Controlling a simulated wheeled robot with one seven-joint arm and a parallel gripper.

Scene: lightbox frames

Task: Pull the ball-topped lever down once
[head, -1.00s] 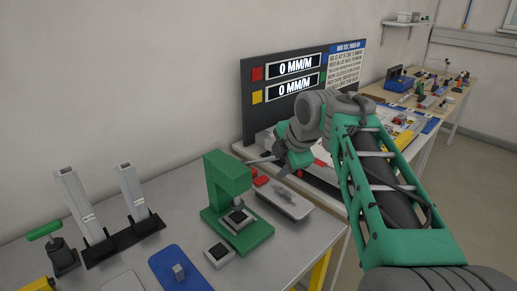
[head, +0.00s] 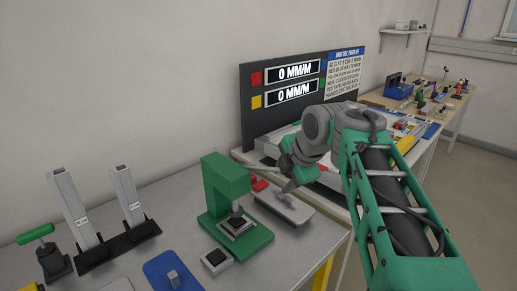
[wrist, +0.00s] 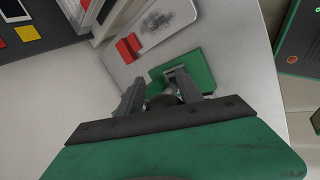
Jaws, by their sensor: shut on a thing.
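My gripper (head: 288,187) reaches down over the pale grey base plate (head: 295,212) to the right of the green press frame (head: 217,180). In the wrist view my gripper (wrist: 160,92) has its two fingers on either side of a dark rounded thing, which looks like the lever's ball (wrist: 164,101). The fingers are closed on it. A small light part shows just beyond it. The lever's shaft is mostly hidden behind the fingers and palm, so its tilt cannot be told. In the head view the ball is not clearly seen.
Red blocks (head: 259,185) lie close to the left of my gripper. A dark display board (head: 290,90) reading 0 MM/M twice stands behind. Two upright metal bars (head: 75,208) and a green-handled clamp (head: 38,240) stand at left. The table's right edge is close.

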